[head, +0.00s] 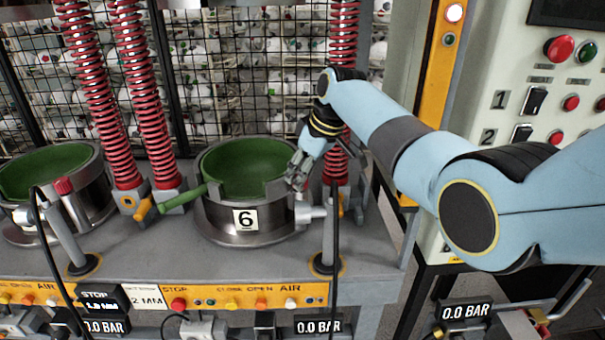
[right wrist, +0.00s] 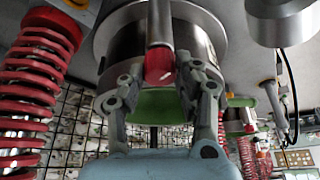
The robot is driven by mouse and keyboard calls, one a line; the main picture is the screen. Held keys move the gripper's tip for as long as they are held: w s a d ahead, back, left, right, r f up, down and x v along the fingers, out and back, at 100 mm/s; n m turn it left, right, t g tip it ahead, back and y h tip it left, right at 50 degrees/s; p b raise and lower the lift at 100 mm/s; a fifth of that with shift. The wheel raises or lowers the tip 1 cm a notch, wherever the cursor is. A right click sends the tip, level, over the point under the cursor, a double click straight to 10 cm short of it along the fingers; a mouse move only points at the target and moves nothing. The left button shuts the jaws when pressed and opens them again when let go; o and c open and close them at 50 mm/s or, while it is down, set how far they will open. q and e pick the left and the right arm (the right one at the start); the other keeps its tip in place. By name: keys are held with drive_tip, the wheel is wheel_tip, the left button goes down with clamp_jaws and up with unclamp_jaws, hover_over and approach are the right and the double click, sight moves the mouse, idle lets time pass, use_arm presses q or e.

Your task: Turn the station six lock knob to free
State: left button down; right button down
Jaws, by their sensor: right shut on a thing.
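The station six pot (head: 246,226) is a steel cylinder with a green inside and a "6" plate on its front. My right gripper (head: 297,178) reaches down to the right side of its rim, hiding the lock knob in the head view. In the right wrist view, the red lock knob (right wrist: 160,64) sits at the end of a steel rod, with a white mark on it. The fingers of my right gripper (right wrist: 161,82) are on both sides of the knob, shut on it. I cannot tell which position the knob is in. My left gripper is not in view.
Red springs (head: 143,110) stand behind and left of the pot, another (head: 342,170) close to my right gripper. A post (head: 328,240) with a black cable stands front right. A neighbouring pot (head: 88,205) is at left. A control panel (head: 540,90) stands at right.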

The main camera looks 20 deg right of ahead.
drive_tip(key=n+b, duration=0.1)
drive_tip(key=n, duration=0.1)
drive_tip(key=shift+w+d+n+g+y, duration=0.1)
drive_tip(key=shift+n+g+y, duration=0.2)
drive_tip(key=shift+n+y, duration=0.1)
drive_tip(key=shift+w+f+n+g+y+b, duration=0.1)
drive_tip(key=shift+n+g+y+b, duration=0.2)
drive_tip(key=shift+n+b, duration=0.5)
drive_tip(key=n+g+b, duration=0.1)
drive_tip(key=n+b, duration=0.1)
drive_tip(key=b, duration=0.1)
drive_tip(key=n+g+b, duration=0.1)
drive_tip(key=n+b, duration=0.2)
drive_tip(key=shift+w+n+y, duration=0.1)
drive_tip(key=shift+n+y, duration=0.2)
drive_tip(key=shift+n+b, duration=0.6)
drive_tip(key=shift+b, duration=0.4)
drive_tip(key=c, duration=0.9)
unclamp_jaws()
drive_tip(key=shift+c, duration=0.2)
